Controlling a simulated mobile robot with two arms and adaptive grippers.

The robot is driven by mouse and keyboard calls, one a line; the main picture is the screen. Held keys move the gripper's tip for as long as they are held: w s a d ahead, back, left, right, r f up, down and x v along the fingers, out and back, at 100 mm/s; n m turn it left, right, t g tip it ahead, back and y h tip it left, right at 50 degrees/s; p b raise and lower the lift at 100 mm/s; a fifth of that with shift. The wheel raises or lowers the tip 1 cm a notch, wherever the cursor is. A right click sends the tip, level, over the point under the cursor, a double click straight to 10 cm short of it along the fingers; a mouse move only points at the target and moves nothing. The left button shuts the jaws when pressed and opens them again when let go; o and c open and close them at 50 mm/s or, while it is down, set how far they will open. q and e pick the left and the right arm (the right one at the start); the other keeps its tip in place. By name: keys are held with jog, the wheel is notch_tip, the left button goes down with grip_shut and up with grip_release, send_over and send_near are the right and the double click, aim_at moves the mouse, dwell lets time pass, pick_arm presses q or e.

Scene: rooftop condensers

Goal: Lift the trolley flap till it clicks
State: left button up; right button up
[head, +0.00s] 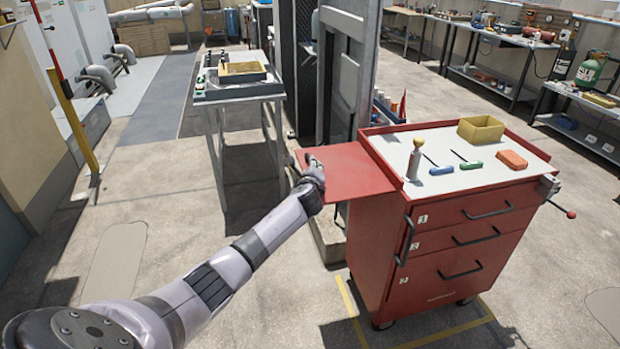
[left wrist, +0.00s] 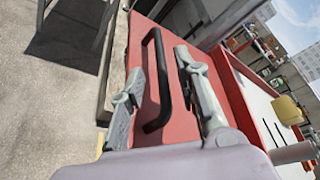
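The red trolley (head: 440,285) stands right of centre in the head view. Its red flap (head: 350,170) sticks out from the left side, roughly level. My left gripper (head: 312,165) is at the flap's outer left end. In the left wrist view a black bar handle (left wrist: 160,85) stands on a red panel (left wrist: 145,30), which looks like the flap. The two fingers of my left gripper (left wrist: 162,95) lie on either side of this handle, with gaps showing, so it looks open. The flap's support and any catch are hidden. My right gripper is not in view.
On the trolley top lie a yellow bin (head: 481,129), a bottle-like item (head: 415,163), two screwdrivers and an orange block (head: 512,159). A grey table (head: 240,90) stands behind left; a dark cabinet frame (head: 345,70) stands behind the flap. The left floor is mostly clear.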

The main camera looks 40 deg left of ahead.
pick_arm(q)
jog(key=v, duration=0.7)
jog(key=shift+d, duration=0.1)
dwell(0.5)
